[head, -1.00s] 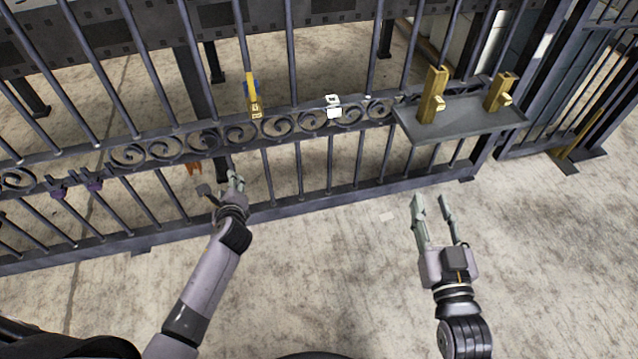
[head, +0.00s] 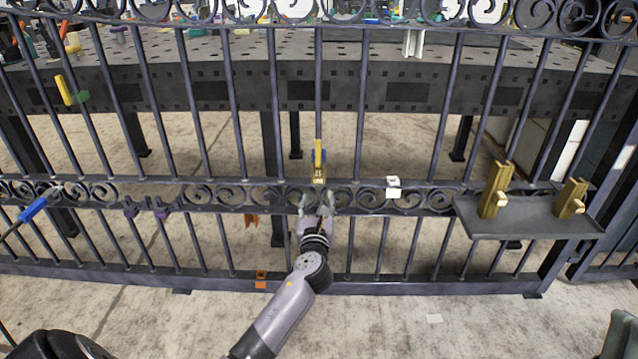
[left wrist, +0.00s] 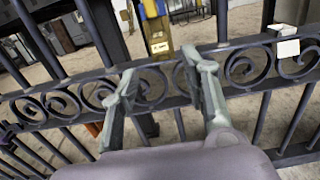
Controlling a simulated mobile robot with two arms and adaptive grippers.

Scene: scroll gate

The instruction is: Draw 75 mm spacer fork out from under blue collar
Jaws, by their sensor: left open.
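A gold spacer fork (head: 319,173) with a pale label sits at a gate bar, just above the scroll rail. Its label is too small to read surely. The blue collar (head: 324,156) is right above it, with a yellow piece on the same bar. In the left wrist view the fork (left wrist: 158,40) stands beyond the fingertips, below the blue collar (left wrist: 153,9). My left gripper (head: 316,203) is open and empty, just below and in front of the fork, fingers apart either side of its line. Only part of my right gripper (head: 618,335) shows at the bottom right.
A grey shelf (head: 535,222) on the gate's right carries two gold blocks (head: 494,190). A white block (head: 393,187) sits on the rail right of the fork. Purple clips (head: 160,211) and an orange piece (head: 251,220) are left. Scroll rail (head: 230,195) lies close to my fingers.

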